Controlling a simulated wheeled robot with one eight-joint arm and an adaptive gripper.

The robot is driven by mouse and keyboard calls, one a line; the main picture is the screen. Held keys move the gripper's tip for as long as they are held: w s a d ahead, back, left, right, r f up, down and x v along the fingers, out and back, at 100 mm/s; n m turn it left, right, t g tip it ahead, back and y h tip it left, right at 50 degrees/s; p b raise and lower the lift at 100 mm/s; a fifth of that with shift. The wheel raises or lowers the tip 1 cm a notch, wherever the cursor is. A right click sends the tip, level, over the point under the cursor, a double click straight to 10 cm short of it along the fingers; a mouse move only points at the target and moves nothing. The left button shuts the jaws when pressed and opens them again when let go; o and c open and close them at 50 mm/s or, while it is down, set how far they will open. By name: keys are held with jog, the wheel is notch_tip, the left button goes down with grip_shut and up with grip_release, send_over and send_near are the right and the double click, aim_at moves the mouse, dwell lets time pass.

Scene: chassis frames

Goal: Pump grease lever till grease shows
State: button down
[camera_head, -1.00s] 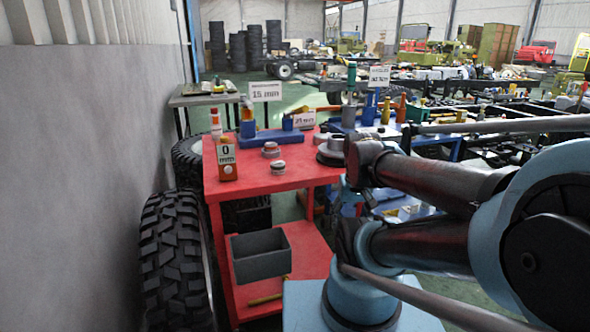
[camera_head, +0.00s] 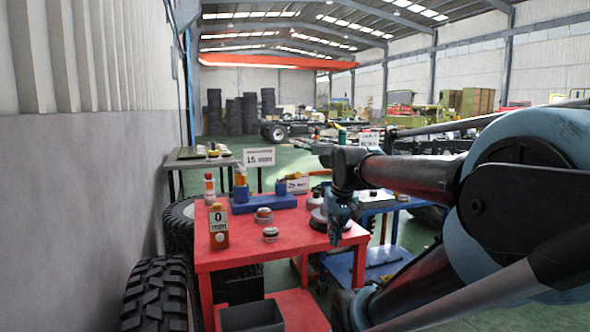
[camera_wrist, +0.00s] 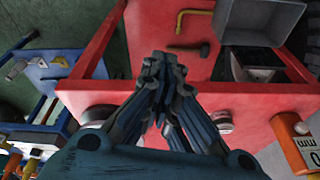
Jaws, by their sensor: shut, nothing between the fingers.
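A blue fixture (camera_head: 265,203) with upright blue posts and a yellow-topped cylinder (camera_head: 240,174) stands at the back of the red table (camera_head: 262,256). A brown rod (camera_head: 319,172), possibly the lever, shows at the fixture's right end; its attachment is unclear. I see no grease. My gripper (camera_head: 338,238) hangs near the table's front right corner, right of and nearer than the fixture. In the wrist view my gripper (camera_wrist: 163,62) has its blue fingers together and empty, above the table edge. The fixture is not clearly seen there.
An orange bottle marked 0 mm (camera_head: 219,230) and two round capped parts (camera_head: 264,215) (camera_head: 271,235) stand on the table. A grey bin (camera_head: 252,316) and a hammer (camera_wrist: 189,49) are on the lower shelf. A blue cart (camera_head: 386,203) stands behind right; the wall is left.

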jog(key=w+a+r+t+y, duration=0.1)
jog(key=w+a+r, duration=0.2)
jog(key=w+r, duration=1)
jog(key=w+a+r+n+y, duration=0.1)
jog(key=w+a+r, duration=0.2)
jog(key=w+r, duration=1.1)
jog(key=w, duration=0.5)
jog(key=shift+r+t, duration=0.15)
jog(key=shift+t, duration=0.25)
jog(key=shift+w, duration=0.1)
jog(key=x, duration=0.4)
jog(key=s+x, duration=0.1)
jog(key=x, duration=0.3)
jog(key=s+x, duration=0.1)
jog(key=x, duration=0.3)
jog(key=shift+w+f, duration=0.1)
jog(key=shift+f, duration=0.85)
jog(key=shift+s, duration=0.2)
jog(key=shift+f, duration=0.1)
